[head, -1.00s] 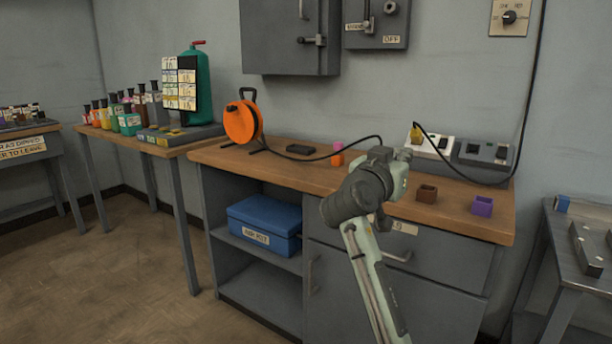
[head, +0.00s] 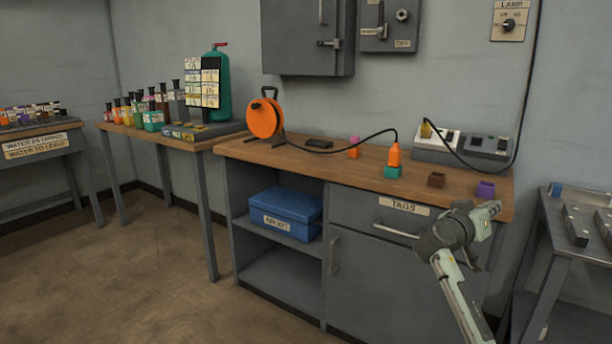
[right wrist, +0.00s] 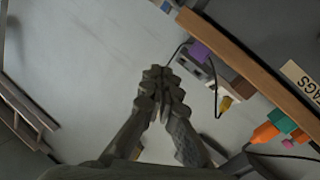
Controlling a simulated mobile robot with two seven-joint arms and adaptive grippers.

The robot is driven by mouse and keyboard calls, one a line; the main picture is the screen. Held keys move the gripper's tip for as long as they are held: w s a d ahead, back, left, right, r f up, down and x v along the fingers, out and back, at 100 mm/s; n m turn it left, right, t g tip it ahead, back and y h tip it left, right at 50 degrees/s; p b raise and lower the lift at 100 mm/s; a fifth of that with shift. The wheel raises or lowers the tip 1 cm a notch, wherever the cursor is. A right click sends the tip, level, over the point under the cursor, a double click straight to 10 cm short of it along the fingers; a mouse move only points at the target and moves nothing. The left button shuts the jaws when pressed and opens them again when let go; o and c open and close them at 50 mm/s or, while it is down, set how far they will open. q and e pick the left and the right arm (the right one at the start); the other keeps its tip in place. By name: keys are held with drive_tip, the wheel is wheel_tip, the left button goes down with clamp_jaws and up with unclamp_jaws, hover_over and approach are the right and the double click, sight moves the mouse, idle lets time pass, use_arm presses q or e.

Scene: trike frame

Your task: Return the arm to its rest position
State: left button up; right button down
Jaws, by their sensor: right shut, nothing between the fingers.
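My right arm comes in from the bottom right of the head view. Its wrist is in front of the workbench (head: 300,164), near the right end of the drawer marked TAGS (head: 380,212). The right gripper shows in the right wrist view (right wrist: 162,95) with its fingers together and nothing between them. In the head view its fingers are largely hidden behind the wrist. My left gripper is not in view.
On the bench stand an orange cable reel (head: 265,118), an orange plug in a teal block (head: 393,171), a brown block (head: 436,179), a purple block (head: 485,189) and a socket box (head: 462,146). A grey side table (head: 570,240) stands at right. The floor at left is clear.

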drive_tip(key=s+d+f+g+h, duration=0.1)
drive_tip(key=s+d+f+g, duration=0.1)
drive_tip(key=d, duration=0.6)
drive_tip(key=s+d+f+g+h, duration=0.1)
drive_tip(key=s+d, duration=0.1)
drive_tip(key=d, duration=0.5)
drive_tip(key=w+a+f+n+y, duration=0.2)
drive_tip(key=a+f+n+y, duration=0.1)
drive_tip(key=a+f+y, duration=0.5)
drive_tip(key=w+a+f+n+y, duration=0.2)
drive_tip(key=a+f+n+y, duration=0.3)
drive_tip(key=f, duration=0.5)
drive_tip(key=s+a+f+g, duration=0.1)
drive_tip(key=s+a+f, duration=0.4)
drive_tip(key=s+f, duration=0.35)
drive_tip(key=s+a+f+g, duration=0.1)
drive_tip(key=s+a+f, duration=0.4)
drive_tip(key=s+f, duration=0.4)
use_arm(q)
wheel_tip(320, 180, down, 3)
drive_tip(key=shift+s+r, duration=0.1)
use_arm(e)
drive_tip(key=s+a+f+g+y, duration=0.1)
drive_tip(key=s+a+f, duration=0.1)
drive_tip(key=s, duration=0.9)
drive_tip(key=s+a+f+g+y, duration=0.1)
drive_tip(key=s+a, duration=0.3)
drive_tip(key=s, duration=0.7)
drive_tip(key=shift+s+f, duration=0.35)
